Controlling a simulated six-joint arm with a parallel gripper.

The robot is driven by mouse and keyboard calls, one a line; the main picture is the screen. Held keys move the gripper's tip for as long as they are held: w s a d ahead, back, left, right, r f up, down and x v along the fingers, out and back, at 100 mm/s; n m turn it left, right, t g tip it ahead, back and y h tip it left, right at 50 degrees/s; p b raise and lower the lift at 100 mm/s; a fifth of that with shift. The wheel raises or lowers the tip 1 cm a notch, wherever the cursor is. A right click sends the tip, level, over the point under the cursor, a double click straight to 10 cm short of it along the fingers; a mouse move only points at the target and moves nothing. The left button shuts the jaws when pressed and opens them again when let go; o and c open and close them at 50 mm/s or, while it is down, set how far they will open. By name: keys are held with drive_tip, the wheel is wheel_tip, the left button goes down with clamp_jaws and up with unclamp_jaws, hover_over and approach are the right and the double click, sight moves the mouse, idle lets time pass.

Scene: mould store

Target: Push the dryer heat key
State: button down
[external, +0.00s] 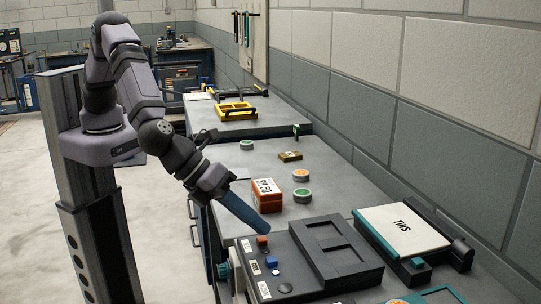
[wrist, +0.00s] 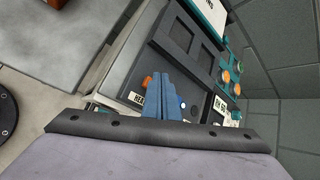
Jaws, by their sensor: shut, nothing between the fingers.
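The dryer's key panel (external: 240,240) is at the front of the bench in the external view. An orange key (external: 262,240) sits at its far end, with a blue key (external: 271,261) nearer the camera and white labels beside them. My gripper (external: 264,230) is shut and empty, its blue fingers slanting down with the tips close by the orange key; touching or not I cannot tell. In the wrist view the fingers (wrist: 163,75) stand right of the orange key (wrist: 147,82), beside a label starting "HEA" (wrist: 138,98) that they partly cover.
A dark recessed tray (external: 360,272) lies right of the keys. A white-topped unit marked SMIT (external: 402,228) stands further right against the wall. An orange-red box (external: 267,200) and several round tins (external: 302,195) stand behind.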

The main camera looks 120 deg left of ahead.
sight(255, 244)
drive_tip(key=shift+f+b, duration=0.45)
drive_tip(key=shift+b, duration=0.05)
idle(0.4)
drive_tip(key=shift+r, duration=0.15)
drive_tip(key=shift+r+p, duration=0.7)
drive_tip(key=shift+r, duration=0.1)
drive_tip(key=shift+r, duration=0.15)
wheel_tip(255, 244, up, 6)
drive_tip(key=p, duration=0.4)
idle(0.6)
